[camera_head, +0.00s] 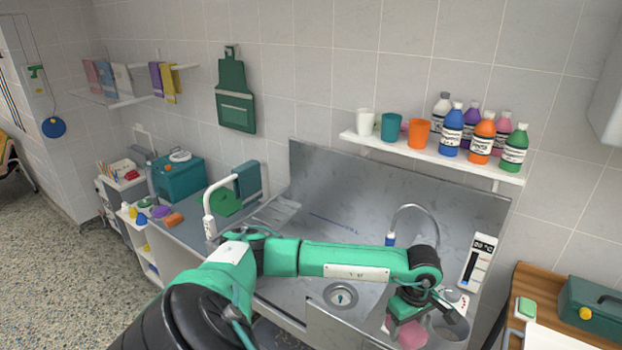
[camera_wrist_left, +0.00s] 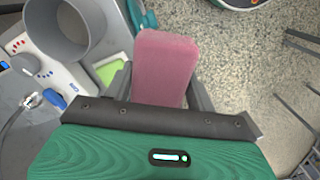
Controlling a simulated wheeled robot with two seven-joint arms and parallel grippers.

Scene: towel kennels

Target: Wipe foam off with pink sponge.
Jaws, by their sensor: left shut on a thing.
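The pink sponge (camera_head: 408,334) is in my left gripper (camera_head: 404,314), at the front right of the metal tub (camera_head: 300,250). In the left wrist view the sponge (camera_wrist_left: 165,65) sits between the two grey fingers of my left gripper (camera_wrist_left: 163,88), which are shut on it. Its far end sticks out past the fingers. I cannot make out any foam for certain; my left arm covers part of the tub. My right gripper is not in view.
A drain (camera_head: 341,296) lies in the tub floor, with a curved faucet (camera_head: 412,208) behind. A white shelf (camera_head: 430,155) holds cups and several bottles. A control panel (camera_head: 477,262) is on the right. A wooden table (camera_head: 528,283) with a green box (camera_head: 592,308) stands beyond.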

